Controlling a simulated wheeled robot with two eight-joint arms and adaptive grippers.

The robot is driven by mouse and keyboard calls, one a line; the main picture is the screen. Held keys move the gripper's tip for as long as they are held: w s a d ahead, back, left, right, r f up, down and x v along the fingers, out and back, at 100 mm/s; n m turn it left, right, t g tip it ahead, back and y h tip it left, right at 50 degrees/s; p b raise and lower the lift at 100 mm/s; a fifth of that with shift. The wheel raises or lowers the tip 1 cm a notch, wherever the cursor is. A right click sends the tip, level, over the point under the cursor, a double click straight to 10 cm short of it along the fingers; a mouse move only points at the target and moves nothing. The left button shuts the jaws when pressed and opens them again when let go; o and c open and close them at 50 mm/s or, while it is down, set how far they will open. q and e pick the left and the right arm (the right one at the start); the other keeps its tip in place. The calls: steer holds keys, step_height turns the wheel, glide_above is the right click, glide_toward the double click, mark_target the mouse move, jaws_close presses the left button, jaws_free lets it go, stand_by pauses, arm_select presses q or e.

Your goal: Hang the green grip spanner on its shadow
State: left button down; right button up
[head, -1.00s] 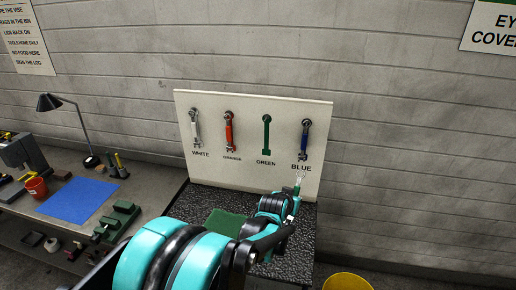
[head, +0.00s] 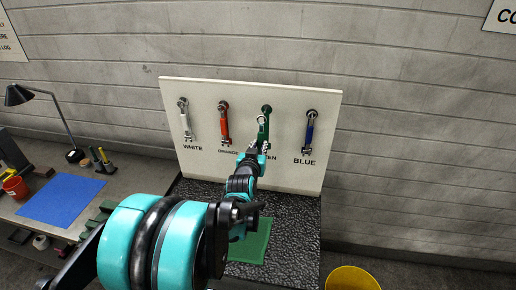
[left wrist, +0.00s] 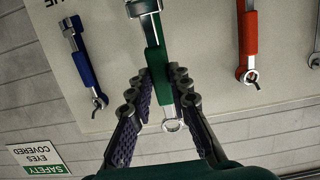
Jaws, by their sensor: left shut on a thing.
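The green grip spanner (left wrist: 158,68) is between the fingers of my left gripper (left wrist: 158,78), which is shut on it, in the left wrist view. Its silver ring end (left wrist: 173,125) points towards the wrist. In the head view my left gripper (head: 259,148) is in front of the board, just below and over the green shadow (head: 266,109). The spanner's silver end shows against the shadow there. My arm covers part of the GREEN label. I cannot tell whether the spanner touches the board. My right gripper is not in view.
The tool board (head: 335,120) also carries a white spanner (head: 186,120), an orange one (head: 224,122) and a blue one (head: 309,132). Below it are a dark bench top (head: 298,225) and a green mat (head: 252,246). A yellow bucket (head: 352,280) stands at lower right.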

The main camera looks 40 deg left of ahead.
arm_select(q)
steer(key=shift+x, duration=1)
steer(key=shift+w+a+r, duration=0.1)
steer(key=shift+w+a, duration=0.05)
steer(key=shift+w, duration=0.25)
steer(key=shift+x, duration=0.95)
steer(key=shift+b+x, duration=0.85)
steer(key=shift+x, duration=1.1)
steer(key=shift+a, duration=0.1)
